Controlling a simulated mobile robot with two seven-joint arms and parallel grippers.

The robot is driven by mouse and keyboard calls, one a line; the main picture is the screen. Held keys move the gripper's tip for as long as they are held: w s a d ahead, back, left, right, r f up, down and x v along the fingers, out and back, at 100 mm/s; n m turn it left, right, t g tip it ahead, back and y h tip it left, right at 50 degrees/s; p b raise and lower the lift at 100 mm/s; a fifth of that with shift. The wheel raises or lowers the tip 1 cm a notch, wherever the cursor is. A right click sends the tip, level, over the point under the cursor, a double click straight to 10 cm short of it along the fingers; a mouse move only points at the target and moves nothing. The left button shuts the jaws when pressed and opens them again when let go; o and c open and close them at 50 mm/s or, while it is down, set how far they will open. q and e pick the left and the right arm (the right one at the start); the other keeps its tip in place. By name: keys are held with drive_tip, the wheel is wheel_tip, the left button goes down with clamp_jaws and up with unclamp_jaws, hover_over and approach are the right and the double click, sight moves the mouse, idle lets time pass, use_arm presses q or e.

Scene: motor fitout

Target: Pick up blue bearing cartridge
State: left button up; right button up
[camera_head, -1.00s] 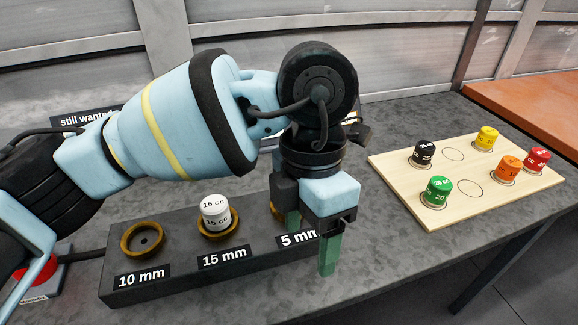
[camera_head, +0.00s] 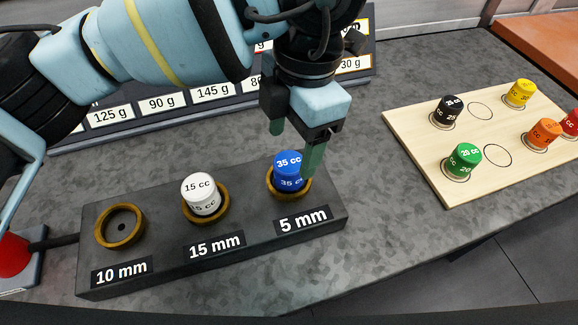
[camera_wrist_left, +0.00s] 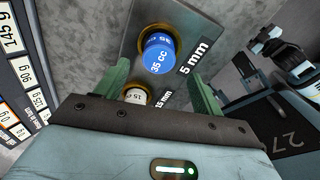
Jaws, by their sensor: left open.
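The blue bearing cartridge (camera_head: 288,172), marked 35 cc, stands upright in the brass ring of the 5 mm place on a dark block. In the left wrist view the blue cartridge (camera_wrist_left: 159,54) lies ahead of the fingers, slightly above the middle. My left gripper (camera_head: 295,150) is open and empty, with green fingers. It hangs just above and behind the blue cartridge; one finger overlaps the cartridge's right edge in the head view, and I cannot tell if they touch. In the left wrist view the gripper's fingers (camera_wrist_left: 160,85) are spread apart. My right gripper is not in view.
The dark block (camera_head: 160,262) also holds a white 15 cc cartridge (camera_head: 201,194) at 15 mm and an empty 10 mm ring (camera_head: 120,226). A wooden board (camera_head: 420,150) with several coloured cartridges stands right. A red button (camera_head: 14,256) is at left. A gram-labelled panel lies behind.

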sight(289, 161)
use_arm(q)
drive_tip(key=shift+a+f, duration=0.15)
drive_tip(key=shift+f, duration=1.2)
drive_tip(key=shift+a+f, duration=0.1)
drive_tip(key=shift+f, duration=1.2)
drive_tip(key=c, duration=1.4)
drive_tip(key=shift+o, duration=0.2)
drive_tip(key=shift+r, duration=0.1)
wheel_tip(289, 161, up, 4)
drive_tip(key=shift+s+d+f, duration=0.1)
drive_tip(key=shift+f, duration=0.1)
drive_tip(key=s+d, duration=0.3)
drive_tip(key=s, duration=0.4)
drive_tip(key=s+d+r, duration=0.1)
drive_tip(key=s+d, duration=0.2)
drive_tip(key=s, duration=0.4)
drive_tip(key=shift+s+d+b, duration=0.15)
drive_tip(key=shift+d+b, duration=0.1)
drive_tip(key=shift+b, duration=0.2)
